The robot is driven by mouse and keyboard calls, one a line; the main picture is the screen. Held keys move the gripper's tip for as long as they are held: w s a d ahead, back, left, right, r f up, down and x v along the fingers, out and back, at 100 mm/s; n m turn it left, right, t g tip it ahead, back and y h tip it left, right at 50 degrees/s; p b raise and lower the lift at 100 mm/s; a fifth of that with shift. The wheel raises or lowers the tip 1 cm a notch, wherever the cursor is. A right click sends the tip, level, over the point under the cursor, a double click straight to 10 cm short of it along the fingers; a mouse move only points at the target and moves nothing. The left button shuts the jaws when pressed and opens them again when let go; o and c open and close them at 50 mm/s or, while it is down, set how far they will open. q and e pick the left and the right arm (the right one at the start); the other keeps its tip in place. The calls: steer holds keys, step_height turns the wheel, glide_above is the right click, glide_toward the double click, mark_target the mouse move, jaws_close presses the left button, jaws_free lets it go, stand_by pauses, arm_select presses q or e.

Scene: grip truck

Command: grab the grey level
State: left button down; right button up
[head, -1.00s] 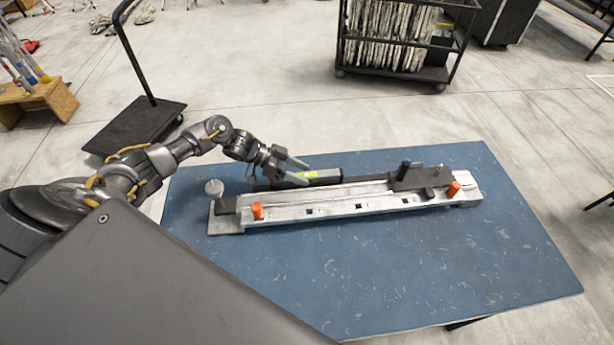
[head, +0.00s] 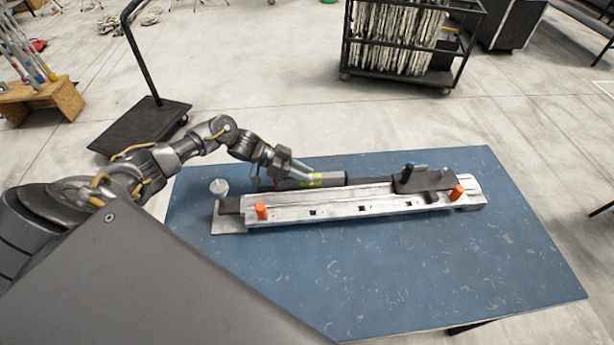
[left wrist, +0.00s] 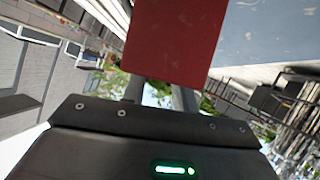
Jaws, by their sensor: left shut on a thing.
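The grey level (head: 332,180), a slim bar with a yellow-green patch and a dark right end, lies along the far side of a long silver rail (head: 360,204) on the blue table. My left gripper (head: 308,179) is closed over its left part, fingers on the bar near the patch. My gripper hides the level's left part. In the left wrist view my two fingers (left wrist: 158,95) run up to a flat red surface (left wrist: 175,40); I cannot tell whether it belongs to the level. My right gripper is in neither view now.
The blue table (head: 480,270) is clear at the front and right. The rail carries two orange pegs (head: 262,212). A dark clamp-like piece (head: 424,180) sits on its right end, a round metal knob (head: 218,187) at its left. A cart (head: 400,45) and flat trolley (head: 138,128) stand beyond.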

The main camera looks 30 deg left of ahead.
arm_select(q)
steer(key=shift+s+a+f, duration=0.1)
steer(key=shift+f, duration=0.15)
steer(key=w+a+r+b, duration=0.3)
steer(key=w+r+b, duration=0.6)
steer(key=w+r, duration=0.4)
steer(key=shift+w+a, duration=0.35)
steer(key=shift+w, duration=0.1)
